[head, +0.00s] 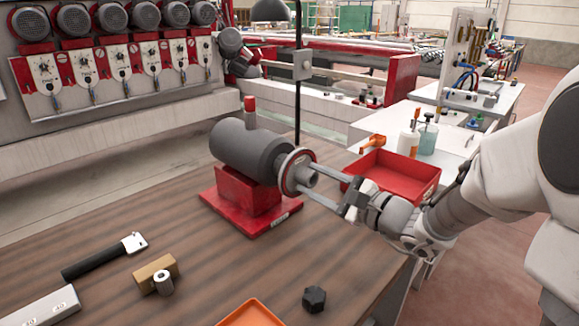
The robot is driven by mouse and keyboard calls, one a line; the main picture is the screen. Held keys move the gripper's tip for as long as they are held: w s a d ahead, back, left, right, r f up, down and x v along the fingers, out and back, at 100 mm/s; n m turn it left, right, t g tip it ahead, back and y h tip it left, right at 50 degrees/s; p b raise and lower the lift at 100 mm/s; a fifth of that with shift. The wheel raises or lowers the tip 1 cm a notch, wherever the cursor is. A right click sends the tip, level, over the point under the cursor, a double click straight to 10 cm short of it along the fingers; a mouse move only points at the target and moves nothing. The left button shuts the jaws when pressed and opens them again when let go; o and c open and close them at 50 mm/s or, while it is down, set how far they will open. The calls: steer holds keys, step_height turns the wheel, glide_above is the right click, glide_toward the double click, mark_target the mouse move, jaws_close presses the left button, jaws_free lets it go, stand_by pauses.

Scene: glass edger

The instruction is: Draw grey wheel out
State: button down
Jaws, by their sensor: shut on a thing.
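The grey wheel (295,170) is at the right end of a dark grey spindle motor (248,149), its face turned toward my arm. A red-edged disc shows right behind it, and I cannot tell whether the wheel touches it. The motor rests on a red stand (246,203) on the wooden table. My gripper (313,185) reaches in from the right with its long fingers level with the wheel. It is shut on the wheel's hub. The shaft inside the wheel is hidden.
On the table (207,255) lie a black-handled tool (103,256), a wooden block (155,273), a black hex nut (314,299) and an orange tray (257,314). A red bin (394,174) and bottles stand behind my gripper. A thin black lamp post rises behind the motor.

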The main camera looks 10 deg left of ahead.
steer(key=v, duration=0.6)
steer(key=shift+s, duration=0.15)
stand_by(0.7)
steer(key=shift+d, duration=0.2)
steer(key=v, duration=1)
steer(key=shift+b, duration=0.45)
